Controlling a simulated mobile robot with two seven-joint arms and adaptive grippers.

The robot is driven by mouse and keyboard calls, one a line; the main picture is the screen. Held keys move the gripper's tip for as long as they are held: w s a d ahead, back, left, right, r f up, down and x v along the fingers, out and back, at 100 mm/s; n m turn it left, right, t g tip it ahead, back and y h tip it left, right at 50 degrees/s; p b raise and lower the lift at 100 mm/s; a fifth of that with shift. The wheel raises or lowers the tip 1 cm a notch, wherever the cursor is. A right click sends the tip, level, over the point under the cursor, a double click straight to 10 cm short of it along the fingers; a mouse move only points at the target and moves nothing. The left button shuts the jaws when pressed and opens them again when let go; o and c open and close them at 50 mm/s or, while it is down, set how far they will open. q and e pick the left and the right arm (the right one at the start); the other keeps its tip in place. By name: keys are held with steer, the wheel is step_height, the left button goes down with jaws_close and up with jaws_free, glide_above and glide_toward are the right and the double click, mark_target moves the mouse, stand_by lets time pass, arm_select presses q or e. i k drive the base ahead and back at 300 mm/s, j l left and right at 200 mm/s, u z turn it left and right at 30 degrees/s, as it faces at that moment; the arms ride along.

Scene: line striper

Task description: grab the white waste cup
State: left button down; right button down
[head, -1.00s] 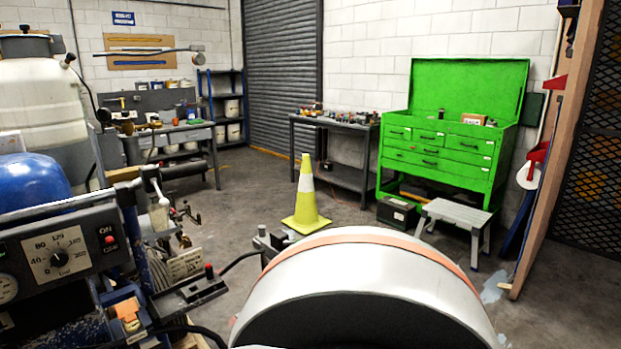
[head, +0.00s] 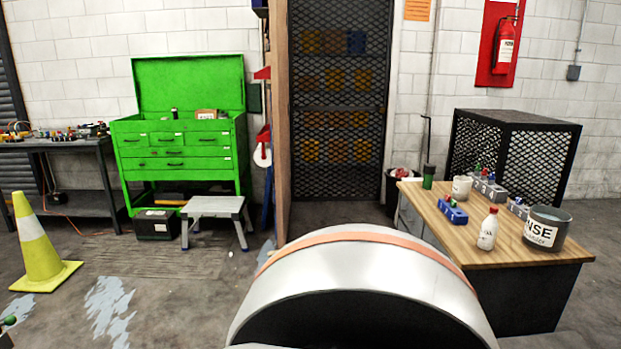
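A white cup (head: 461,189) stands upright on the wooden top of a workbench (head: 455,246) at the right of the head view. It is toward the back of the bench, beside a grey block with small coloured parts (head: 488,189). Any lettering on the cup is too small to read. Neither of my grippers shows in the head view.
The bench also holds a white bottle with a red cap (head: 488,229), a grey rinse pot (head: 546,229), a blue block (head: 453,211) and a green container (head: 428,177). A black mesh cage (head: 510,145) stands behind. A yellow cone (head: 39,248) and step stool (head: 214,212) stand left.

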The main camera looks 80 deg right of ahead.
mark_target(462, 185)
steer(key=z, duration=3.55)
steer(key=i+j+u, duration=0.6)
steer(key=i, duration=0.15)
steer(key=i+j+u, duration=0.3)
steer(key=i+u, duration=0.3)
steer(key=i, duration=1.65)
steer(key=i+z, duration=0.7)
steer(key=i+j+z, duration=0.2)
steer(key=i+z, duration=0.35)
steer(key=z, duration=0.25)
steer(key=i+j+z, duration=0.1)
steer(key=z, duration=0.35)
steer(key=i+j+z, duration=0.15)
steer(key=z, duration=0.3)
steer(key=i+j, duration=0.05)
steer(key=i, duration=0.05)
